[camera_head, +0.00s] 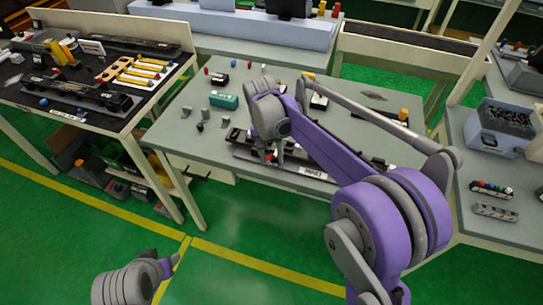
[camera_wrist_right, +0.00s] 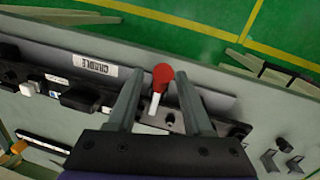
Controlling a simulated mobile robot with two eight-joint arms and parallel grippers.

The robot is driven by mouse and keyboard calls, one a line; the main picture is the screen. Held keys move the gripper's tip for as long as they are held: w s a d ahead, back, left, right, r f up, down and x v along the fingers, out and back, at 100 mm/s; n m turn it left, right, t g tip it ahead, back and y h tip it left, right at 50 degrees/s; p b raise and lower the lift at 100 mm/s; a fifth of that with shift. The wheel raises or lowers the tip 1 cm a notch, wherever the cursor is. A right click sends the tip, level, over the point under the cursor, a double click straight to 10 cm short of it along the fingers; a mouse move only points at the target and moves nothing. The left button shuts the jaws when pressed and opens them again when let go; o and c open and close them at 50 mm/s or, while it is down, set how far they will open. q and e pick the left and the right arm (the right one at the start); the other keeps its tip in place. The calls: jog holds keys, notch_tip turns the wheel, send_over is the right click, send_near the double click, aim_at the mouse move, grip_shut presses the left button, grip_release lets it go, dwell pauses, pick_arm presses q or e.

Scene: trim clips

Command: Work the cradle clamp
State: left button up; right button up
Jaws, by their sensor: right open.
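The long dark cradle (camera_head: 290,175) lies along the front edge of the middle table, and its white CRADLE label (camera_wrist_right: 96,66) shows in the right wrist view. A clamp lever with a red knob (camera_wrist_right: 162,74) and a pale stem stands at the cradle. My right gripper (camera_wrist_right: 161,86) is open, with one finger on each side of the red knob and visible gaps. In the head view my right gripper (camera_head: 271,155) is over the cradle, partly hidden by its own wrist. My left gripper (camera_head: 163,266) is low at the left, away from the table; its jaw opening is unclear.
A teal block (camera_head: 224,100), small grey clips (camera_head: 203,115) and other small parts lie on the table around the cradle. A grey-blue bin (camera_head: 500,125) stands on the right table. Green floor is free in front.

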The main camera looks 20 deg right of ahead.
notch_tip(320, 180, up, 11)
jog(key=w+a, duration=0.1)
jog(key=shift+f+p, duration=0.15)
jog(key=shift+p, duration=0.15)
dwell(0.5)
jog(key=s+d+f+n+t, duration=0.1)
jog(key=s+f+t, duration=0.1)
jog(key=s, duration=0.5)
jog(key=s+d+f+n+t, duration=0.2)
jog(key=s+f, duration=0.3)
jog(key=s, duration=0.3)
jog(key=s+d+f+n+t+y, duration=0.1)
jog(key=s+f+n+t, duration=0.1)
jog(key=s, duration=0.5)
notch_tip(320, 180, down, 2)
jog(key=shift+s+d+f+t, duration=0.1)
jog(key=shift+s+d+t, duration=0.1)
jog(key=shift+t, duration=0.3)
